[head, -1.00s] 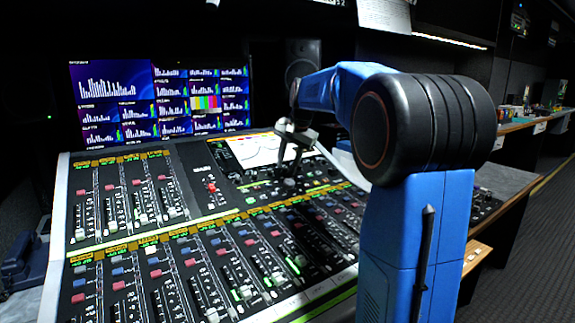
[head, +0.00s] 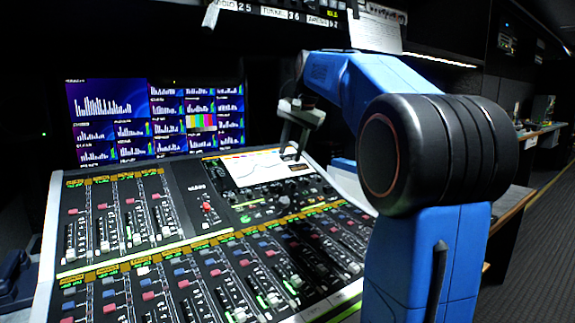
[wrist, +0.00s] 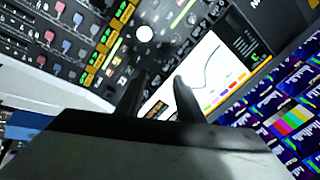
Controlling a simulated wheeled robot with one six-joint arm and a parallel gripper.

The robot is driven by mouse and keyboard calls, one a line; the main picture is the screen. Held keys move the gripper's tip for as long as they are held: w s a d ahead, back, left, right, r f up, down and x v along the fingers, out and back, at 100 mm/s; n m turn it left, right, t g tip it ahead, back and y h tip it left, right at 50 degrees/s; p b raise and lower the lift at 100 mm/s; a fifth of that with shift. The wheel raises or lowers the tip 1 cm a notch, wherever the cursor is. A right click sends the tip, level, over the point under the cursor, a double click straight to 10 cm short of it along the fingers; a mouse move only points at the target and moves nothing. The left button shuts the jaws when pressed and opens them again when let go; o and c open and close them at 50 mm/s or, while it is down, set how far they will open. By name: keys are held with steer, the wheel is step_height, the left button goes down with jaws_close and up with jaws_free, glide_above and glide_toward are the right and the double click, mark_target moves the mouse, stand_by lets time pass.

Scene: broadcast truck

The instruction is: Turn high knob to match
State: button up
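The mixing console (head: 178,192) has a bright screen (head: 258,170) showing a curve, with a band of small knobs (head: 262,208) just below it. I cannot tell which knob is the high one; its label and pointer are too small to read. My gripper (head: 291,155) is in front of the screen's right part, above the knobs, and touches none that I can see. In the wrist view my gripper (wrist: 161,76) shows two dark fingers with a gap between them and nothing held. The curve screen (wrist: 195,72) lies beyond them and partly behind them.
A monitor wall (head: 155,118) with bar graphs stands behind the console. Rows of faders (head: 240,285) fill the console's front. A shelf with a paper sheet (head: 378,32) hangs above. A side counter (head: 530,135) runs along the right, beside the open floor.

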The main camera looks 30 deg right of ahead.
steer(key=shift+v, duration=2.15)
